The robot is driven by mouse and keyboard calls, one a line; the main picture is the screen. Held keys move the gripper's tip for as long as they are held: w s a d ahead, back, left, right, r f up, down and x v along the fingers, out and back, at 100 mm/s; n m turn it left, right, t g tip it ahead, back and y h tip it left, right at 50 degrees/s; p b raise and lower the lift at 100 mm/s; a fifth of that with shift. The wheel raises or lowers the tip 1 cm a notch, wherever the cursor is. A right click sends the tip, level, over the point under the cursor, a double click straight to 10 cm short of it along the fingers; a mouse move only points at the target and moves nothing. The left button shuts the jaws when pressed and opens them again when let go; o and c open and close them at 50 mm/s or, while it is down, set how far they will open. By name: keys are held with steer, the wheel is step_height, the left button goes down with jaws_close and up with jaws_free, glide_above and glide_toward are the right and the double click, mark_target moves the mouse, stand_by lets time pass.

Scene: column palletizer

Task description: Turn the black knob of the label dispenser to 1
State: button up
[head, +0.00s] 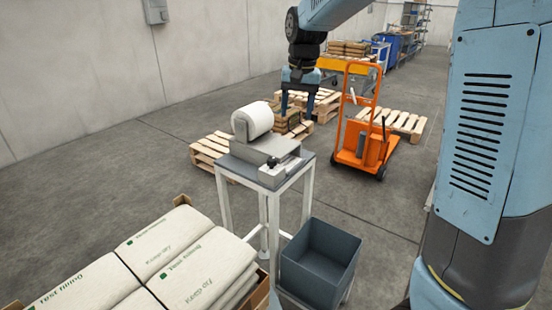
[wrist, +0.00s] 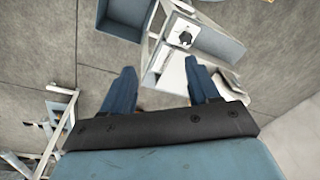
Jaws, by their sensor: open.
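The label dispenser (head: 256,150) is a grey unit with a large white roll, standing on a small white-legged table. Its black knob (head: 272,162) is small and sits on the near part of the unit. In the wrist view the black knob (wrist: 185,38) is on a light plate, beyond the fingertips and slightly right of centre. My gripper (head: 298,112) hangs above and behind the dispenser in the head view, apart from it. In the wrist view my gripper (wrist: 160,65) has its two blue fingers spread with nothing between them. I cannot read the knob's setting or any numbers.
A dark grey bin (head: 318,262) stands beside the table; the bin also shows in the wrist view (wrist: 127,20). Stacked white sacks (head: 150,262) are at front left. An orange pallet truck (head: 362,145) and wooden pallets (head: 400,122) stand behind. Floor around the table is partly clear.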

steer(key=g, duration=0.1)
glide_above(272, 160)
step_height(272, 160, down, 6)
steer(key=shift+h, duration=0.3)
step_height(272, 160, down, 14)
steer(key=shift+r, duration=0.25)
